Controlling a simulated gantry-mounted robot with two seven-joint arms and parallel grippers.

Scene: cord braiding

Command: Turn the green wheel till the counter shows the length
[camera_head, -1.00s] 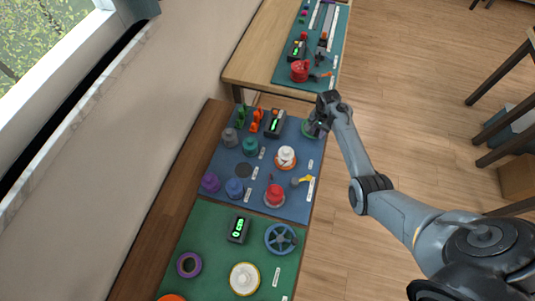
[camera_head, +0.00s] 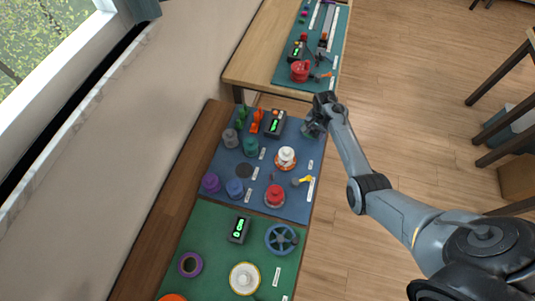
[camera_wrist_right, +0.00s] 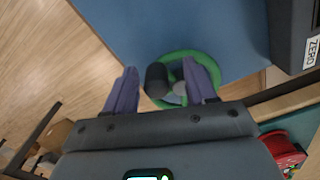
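The green wheel (camera_wrist_right: 213,64) lies flat at the edge of the blue mat, and a dark upright knob (camera_wrist_right: 157,80) stands on it. In the head view my right gripper (camera_head: 314,128) is over the wheel (camera_head: 306,132) and hides much of it. In the right wrist view its two fingers (camera_wrist_right: 163,88) are apart, one on each side of the knob, with gaps showing. The counter (camera_head: 276,123) is a dark box with a green display left of the wheel; its digits are too small to read. My left gripper is not in view.
The blue mat (camera_head: 262,171) holds spools, a white-topped reel (camera_head: 286,156), a red-topped reel (camera_head: 274,194) and a yellow-handled tool (camera_head: 302,181). A green mat (camera_head: 212,228) in front has a blue wheel (camera_head: 281,239) and another counter (camera_head: 239,229). Open floor lies to the right.

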